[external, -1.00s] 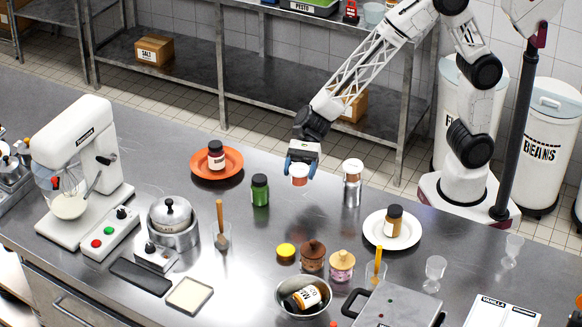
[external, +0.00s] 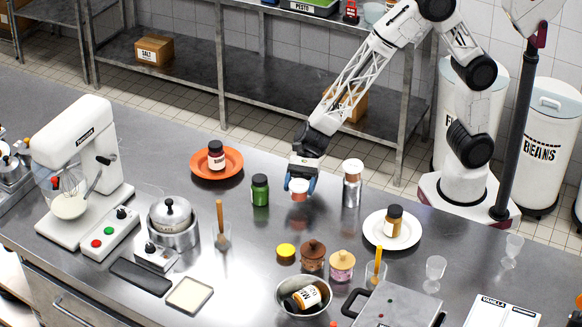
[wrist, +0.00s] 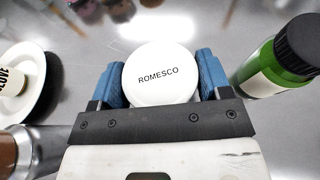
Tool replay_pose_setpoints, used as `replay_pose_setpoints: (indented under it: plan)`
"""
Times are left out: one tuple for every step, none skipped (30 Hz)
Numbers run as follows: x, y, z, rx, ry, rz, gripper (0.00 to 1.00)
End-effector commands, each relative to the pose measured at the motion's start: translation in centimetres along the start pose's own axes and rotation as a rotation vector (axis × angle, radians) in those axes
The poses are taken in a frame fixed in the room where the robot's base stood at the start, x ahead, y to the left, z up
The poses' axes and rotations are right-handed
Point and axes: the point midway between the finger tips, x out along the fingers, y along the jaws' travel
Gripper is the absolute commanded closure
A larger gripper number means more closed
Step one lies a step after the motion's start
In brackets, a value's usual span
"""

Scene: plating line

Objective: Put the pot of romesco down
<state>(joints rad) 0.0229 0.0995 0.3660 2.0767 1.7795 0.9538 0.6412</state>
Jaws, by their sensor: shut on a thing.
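The pot of romesco (external: 299,187) is small, with a white lid and a reddish body. Its lid, lettered ROMESCO (wrist: 160,74), faces the camera in the wrist view. My gripper (external: 300,186) has its blue fingers shut on the pot, one on each side. The pot is upright and low over the steel counter, between the green jar and the steel shaker. I cannot tell whether its base touches the counter.
A green jar with a dark lid (external: 260,190) stands close on the left. A steel shaker with a white top (external: 351,188) stands close on the right. A white plate (external: 374,237) with a brown jar lies further right.

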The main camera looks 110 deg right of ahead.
Motion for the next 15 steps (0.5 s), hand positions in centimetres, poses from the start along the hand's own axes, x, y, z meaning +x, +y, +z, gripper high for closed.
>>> replay_pose_setpoints:
  plan:
    - [0.0, 0.0, -0.1, 0.0, 0.0, 0.0, 0.55]
    - [0.1, 0.0, -0.2, 0.001, 0.0, 0.0, 0.55]
    - [0.1, 0.0, -0.3, 0.001, 0.0, 0.0, 0.55]
    - [0.2, 0.0, -0.5, 0.001, 0.001, 0.001, 0.55]
    - [0.3, 0.0, -0.8, 0.001, 0.001, 0.001, 0.55]
    - [0.5, 0.0, -1.2, 0.001, 0.001, 0.001, 0.55]
    - [0.6, 0.0, -1.5, 0.001, 0.001, 0.001, 0.55]
    - [0.7, 0.0, -1.8, 0.002, 0.001, 0.001, 0.55]
    - [0.9, 0.0, -2.2, 0.003, 0.001, 0.0, 0.55]
    - [1.0, 0.0, -2.5, 0.002, 0.001, 0.0, 0.55]
    - [1.1, 0.0, -2.7, 0.002, 0.001, 0.0, 0.55]
    - [1.2, 0.0, -3.0, 0.001, 0.001, 0.0, 0.55]
    - [1.3, 0.0, -3.1, 0.001, 0.001, 0.0, 0.55]
    - [1.4, 0.0, -3.3, 0.001, 0.001, 0.0, 0.55]
    - [1.4, 0.0, -3.4, 0.0, 0.001, 0.0, 0.55]
